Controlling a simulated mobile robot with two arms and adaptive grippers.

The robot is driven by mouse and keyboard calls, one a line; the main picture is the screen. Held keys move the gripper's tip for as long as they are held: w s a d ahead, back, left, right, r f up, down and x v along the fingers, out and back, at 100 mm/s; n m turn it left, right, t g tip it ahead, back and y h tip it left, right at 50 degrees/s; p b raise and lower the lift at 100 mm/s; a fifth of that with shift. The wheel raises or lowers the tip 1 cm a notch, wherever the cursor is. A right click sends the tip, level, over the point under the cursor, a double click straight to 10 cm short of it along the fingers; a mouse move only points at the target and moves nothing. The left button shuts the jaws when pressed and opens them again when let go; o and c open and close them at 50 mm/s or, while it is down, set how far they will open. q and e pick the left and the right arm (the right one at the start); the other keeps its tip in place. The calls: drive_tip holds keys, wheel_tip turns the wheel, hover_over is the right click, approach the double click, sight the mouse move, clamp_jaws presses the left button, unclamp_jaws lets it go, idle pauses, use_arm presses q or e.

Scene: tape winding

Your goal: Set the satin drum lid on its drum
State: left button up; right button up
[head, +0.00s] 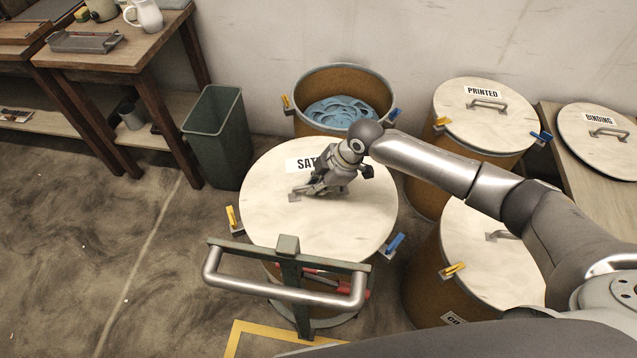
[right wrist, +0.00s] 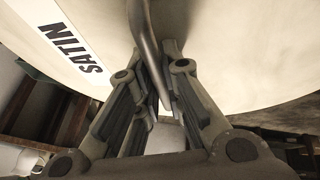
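The satin drum lid (head: 262,218) is a pale round disc with a SATIN label, partly hidden by my arm. It covers the top of a brown drum (head: 268,270) in front; whether it rests flush on the rim I cannot tell. A yellow clip (head: 232,219) and a blue clip (head: 395,245) show at its sides. My right gripper (head: 318,187) is at the middle of the lid. In the right wrist view its fingers (right wrist: 160,85) close around the lid's metal handle (right wrist: 146,45), beside the label (right wrist: 72,48). My left gripper is not in view.
A steel bar (head: 285,291) on a green post stands before the drum. An open drum (head: 345,80) with blue tape is behind. The PRINTED drum (head: 500,128) and another lidded drum (head: 470,275) stand right. The BINDING lid (head: 600,155) lies on a bench. A green bin (head: 217,140) stands left.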

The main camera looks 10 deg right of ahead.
drive_tip(key=o, duration=0.5)
drive_tip(key=shift+r, duration=0.1)
drive_tip(key=shift+o, duration=0.2)
drive_tip(key=v, duration=1.2)
